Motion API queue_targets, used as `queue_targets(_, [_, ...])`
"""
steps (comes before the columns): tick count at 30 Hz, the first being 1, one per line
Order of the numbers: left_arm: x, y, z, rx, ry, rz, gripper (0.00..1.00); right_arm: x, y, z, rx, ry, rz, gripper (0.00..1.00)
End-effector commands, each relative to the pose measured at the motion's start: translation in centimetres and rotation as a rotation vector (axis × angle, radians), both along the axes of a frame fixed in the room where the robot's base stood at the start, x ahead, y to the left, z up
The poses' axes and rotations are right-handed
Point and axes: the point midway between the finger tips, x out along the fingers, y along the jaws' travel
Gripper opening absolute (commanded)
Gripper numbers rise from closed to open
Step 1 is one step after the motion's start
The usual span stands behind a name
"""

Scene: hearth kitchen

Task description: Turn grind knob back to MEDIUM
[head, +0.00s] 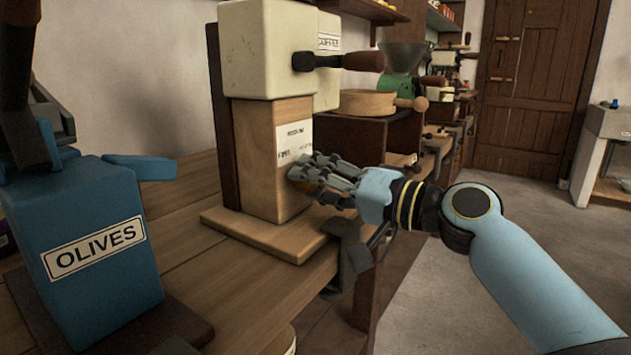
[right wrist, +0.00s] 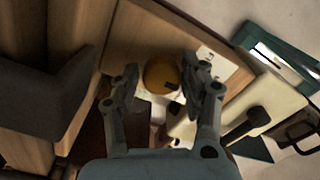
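The coffee grinder has a wooden body (head: 272,170) with a cream top (head: 265,45) and stands on a wooden base board. A white paper label (head: 292,142) with small print is on its front; the print is too blurred to read fully. My right gripper (head: 312,172) is at the front of the body, below the label. In the right wrist view the round orange-brown knob (right wrist: 160,74) with a dark mark lies between the two fingers of my right gripper (right wrist: 160,92). The fingers are apart on either side of it, with no clear contact.
A blue container (head: 80,255) labelled OLIVES stands at the left front on the wooden counter (head: 190,240). A dark-handled crank (head: 345,61) sticks out from the grinder's top. A green device (head: 397,84) stands farther back. Open floor (head: 470,180) lies to the right.

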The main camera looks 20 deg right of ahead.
Motion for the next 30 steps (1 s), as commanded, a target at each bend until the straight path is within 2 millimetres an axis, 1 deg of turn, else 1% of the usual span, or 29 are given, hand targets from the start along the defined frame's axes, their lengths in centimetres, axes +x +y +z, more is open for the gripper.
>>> queue_targets(1, [-0.1, -0.2, 0.0, -0.003, 0.001, 0.001, 0.23, 0.0, 0.0, 0.0, 0.0, 0.0, -0.001, 0.53])
queue_targets(3, [-0.1, -0.5, 0.0, -0.006, 0.002, 0.003, 0.23, 0.0, 0.0, 0.1, 0.001, -0.001, 0.0, 0.61])
queue_targets(8, [-0.2, -1.1, -0.1, -0.013, 0.002, 0.005, 0.23, 0.0, 0.0, 0.1, 0.002, -0.002, -0.001, 0.61])
queue_targets(11, [0.0, -0.6, -0.1, -0.007, 0.002, 0.004, 0.23, 0.0, -0.1, 0.1, 0.001, -0.003, -0.002, 0.61])
queue_targets(14, [0.1, -0.5, -0.1, -0.005, 0.0, 0.003, 0.23, -0.5, -0.5, 0.1, -0.001, -0.002, -0.003, 0.61])
queue_targets(17, [0.1, -0.5, -0.1, -0.005, 0.0, 0.003, 0.23, -1.8, -1.5, 0.0, -0.003, 0.0, -0.001, 0.61])
queue_targets(24, [0.2, -0.4, -0.1, -0.005, -0.002, 0.002, 0.23, -6.2, -4.8, -0.1, -0.007, 0.002, 0.002, 0.61])
queue_targets(27, [0.2, -0.4, -0.1, -0.005, -0.002, 0.002, 0.23, -7.6, -5.9, -0.1, -0.005, 0.003, 0.001, 0.61])
queue_targets(30, [0.2, -0.4, -0.1, -0.005, -0.002, 0.002, 0.23, -8.5, -6.6, 0.0, -0.003, -0.001, 0.002, 0.61])
